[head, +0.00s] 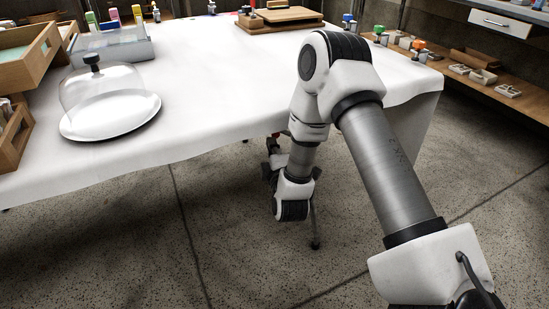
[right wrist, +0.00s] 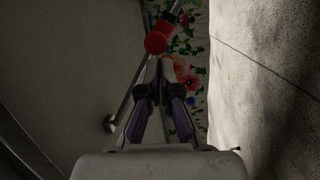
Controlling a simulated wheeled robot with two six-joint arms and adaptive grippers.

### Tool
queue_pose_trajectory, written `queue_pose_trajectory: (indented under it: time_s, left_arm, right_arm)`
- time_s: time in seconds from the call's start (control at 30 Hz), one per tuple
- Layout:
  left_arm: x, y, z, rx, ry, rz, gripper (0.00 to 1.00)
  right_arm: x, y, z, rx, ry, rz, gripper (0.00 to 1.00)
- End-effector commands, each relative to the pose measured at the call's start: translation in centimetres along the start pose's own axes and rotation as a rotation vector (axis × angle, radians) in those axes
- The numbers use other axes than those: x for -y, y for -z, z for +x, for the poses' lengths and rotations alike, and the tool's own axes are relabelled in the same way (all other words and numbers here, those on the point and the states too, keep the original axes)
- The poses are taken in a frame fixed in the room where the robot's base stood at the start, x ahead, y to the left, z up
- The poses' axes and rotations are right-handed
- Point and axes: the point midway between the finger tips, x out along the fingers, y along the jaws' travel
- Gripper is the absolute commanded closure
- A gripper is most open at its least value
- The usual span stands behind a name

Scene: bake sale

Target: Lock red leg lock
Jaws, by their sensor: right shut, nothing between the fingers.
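The red leg lock (right wrist: 156,43) shows in the right wrist view as a round red knob with a red collar on a thin metal table leg (right wrist: 131,88). My right gripper (right wrist: 158,72) is shut and empty, with its fingertips just below the red knob in the picture. I cannot tell whether they touch it. In the head view my right gripper (head: 271,160) is low at the front edge of the white-clothed table (head: 210,85), partly hidden by my own wrist. A small bit of red shows beside it there. My left gripper is not in view.
A clear dome on a white plate (head: 110,128) stands near the table's front left. Wooden crates (head: 25,62) are at the far left. A wooden board (head: 280,17) lies at the back. A floral cloth (right wrist: 190,72) is behind the leg. The floor in front is clear.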

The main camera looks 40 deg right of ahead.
Motion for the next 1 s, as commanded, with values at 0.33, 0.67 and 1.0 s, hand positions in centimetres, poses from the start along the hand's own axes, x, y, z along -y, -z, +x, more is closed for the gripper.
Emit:
queue_pose_trajectory:
  time_s: [0.33, 0.67, 1.0]
  left_arm:
    - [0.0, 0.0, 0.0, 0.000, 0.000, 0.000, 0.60]
    - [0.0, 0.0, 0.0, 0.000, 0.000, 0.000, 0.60]
    - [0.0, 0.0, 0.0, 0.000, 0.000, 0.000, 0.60]
  right_arm:
    - [-0.1, 0.4, -7.5, -0.012, 0.000, -0.004, 1.00]
    - [-0.2, 0.4, -8.7, -0.010, -0.004, -0.001, 1.00]
    - [-0.2, 0.5, -8.7, -0.011, -0.004, -0.001, 1.00]
